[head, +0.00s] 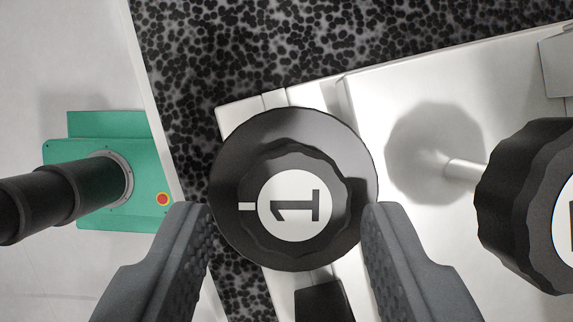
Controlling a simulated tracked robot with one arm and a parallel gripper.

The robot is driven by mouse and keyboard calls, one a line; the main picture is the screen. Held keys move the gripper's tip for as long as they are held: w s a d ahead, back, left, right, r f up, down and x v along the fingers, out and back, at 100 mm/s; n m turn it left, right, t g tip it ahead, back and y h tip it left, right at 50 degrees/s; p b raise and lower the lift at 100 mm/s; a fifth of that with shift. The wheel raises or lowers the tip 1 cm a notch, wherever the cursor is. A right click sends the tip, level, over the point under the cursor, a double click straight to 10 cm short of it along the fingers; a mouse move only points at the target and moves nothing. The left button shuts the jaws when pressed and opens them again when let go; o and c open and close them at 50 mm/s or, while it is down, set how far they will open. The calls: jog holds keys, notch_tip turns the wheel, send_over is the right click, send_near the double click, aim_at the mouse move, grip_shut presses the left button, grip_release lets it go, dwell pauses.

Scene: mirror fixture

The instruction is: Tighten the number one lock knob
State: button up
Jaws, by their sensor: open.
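The number one lock knob (333,203) is a black knob with a scalloped grip, a white cap marked "1" and a white tick mark at its left. It sits on a wide black round base in the middle of the head view. My gripper (288,212) is open, with one grey finger at the left of the knob and one at the right. The fingertips reach the left and right edges of the black base in the picture. I cannot tell whether they touch it. The "1" lies on its side.
A second black knob (520,205) stands on a metal shaft at the right edge, partly cut off. The white fixture (400,85) lies on a black speckled surface (230,45). A green box (148,165) with a red button and a black cylinder is at the left.

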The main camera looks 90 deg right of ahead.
jog(key=shift+a+f, duration=0.2)
jog(key=shift+f, duration=0.35)
